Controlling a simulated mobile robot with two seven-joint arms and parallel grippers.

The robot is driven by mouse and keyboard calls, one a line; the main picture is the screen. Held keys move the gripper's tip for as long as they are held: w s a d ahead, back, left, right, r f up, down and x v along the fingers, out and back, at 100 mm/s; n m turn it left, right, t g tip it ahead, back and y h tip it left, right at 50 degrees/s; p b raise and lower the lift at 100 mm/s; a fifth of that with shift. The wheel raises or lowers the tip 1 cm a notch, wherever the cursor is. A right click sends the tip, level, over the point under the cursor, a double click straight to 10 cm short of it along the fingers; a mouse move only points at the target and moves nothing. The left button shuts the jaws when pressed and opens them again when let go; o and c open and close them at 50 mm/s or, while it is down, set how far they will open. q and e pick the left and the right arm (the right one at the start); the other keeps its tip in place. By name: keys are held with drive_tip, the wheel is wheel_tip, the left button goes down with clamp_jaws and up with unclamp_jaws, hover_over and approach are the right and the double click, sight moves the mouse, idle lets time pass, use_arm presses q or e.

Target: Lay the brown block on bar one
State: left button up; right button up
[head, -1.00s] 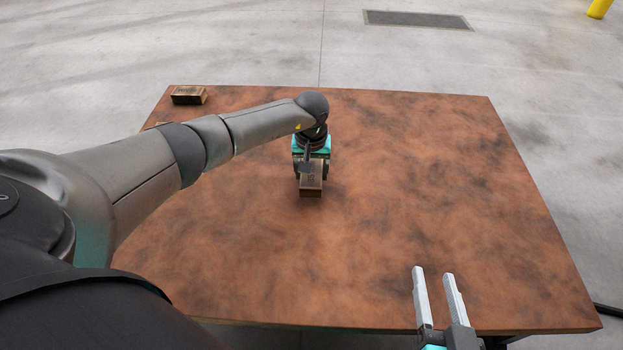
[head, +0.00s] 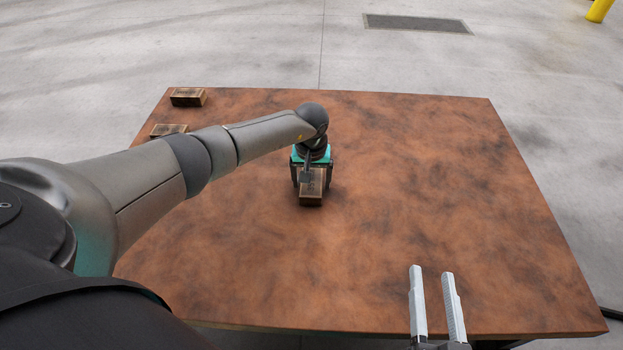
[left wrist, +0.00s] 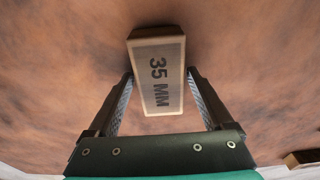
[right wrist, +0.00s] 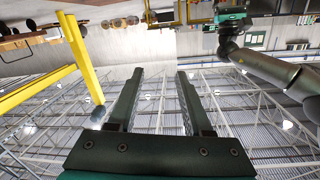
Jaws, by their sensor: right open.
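My right gripper (head: 432,272) is open and empty above the front right edge of the table. In the right wrist view its fingers (right wrist: 160,75) are apart with nothing between them. I see no bar in any view.
Two more wooden blocks lie on the brown table (head: 430,190): one at the far left corner (head: 188,97), one nearer (head: 168,130), partly behind my left arm. The table's middle and right are clear. A yellow post (head: 598,10) stands on the floor far right.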

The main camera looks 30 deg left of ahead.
use_arm(q)
drive_tip(key=shift+o, duration=0.8)
drive_tip(key=shift+r, duration=0.15)
